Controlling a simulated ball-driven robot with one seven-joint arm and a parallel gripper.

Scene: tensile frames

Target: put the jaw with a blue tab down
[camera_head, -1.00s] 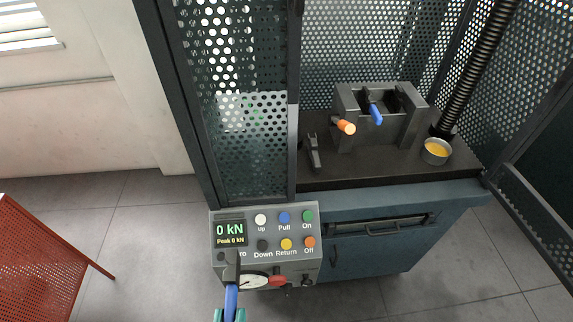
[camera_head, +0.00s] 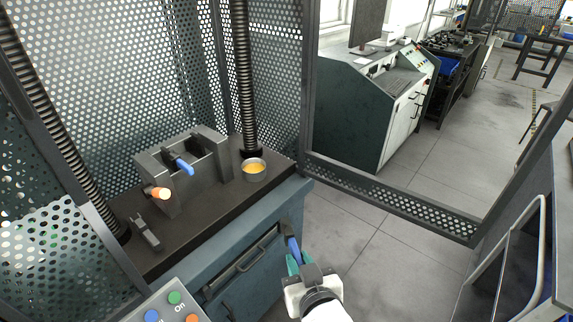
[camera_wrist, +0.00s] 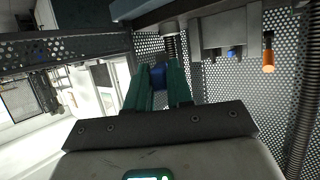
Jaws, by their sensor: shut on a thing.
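My gripper (camera_head: 294,262) has green fingers and is shut on a jaw with a blue tab (camera_head: 291,246). It holds the jaw up in front of the right end of the blue cabinet, clear of the bench top. In the wrist view the blue tab (camera_wrist: 158,76) shows between the green fingers (camera_wrist: 160,92); the jaw's dark part is mostly hidden there. A second blue tab (camera_head: 183,165) sticks out of the grey grip block (camera_head: 205,178) on the bench. A loose dark jaw (camera_head: 147,233) lies on the dark bench top (camera_head: 190,228), left of the block.
An orange handle (camera_head: 158,193) juts from the block's front. A tin of yellow stuff (camera_head: 255,173) stands right of the block, by a threaded column (camera_head: 243,80). Perforated guards enclose the bench. The control panel (camera_head: 165,308) is at the bottom. Floor is clear to the right.

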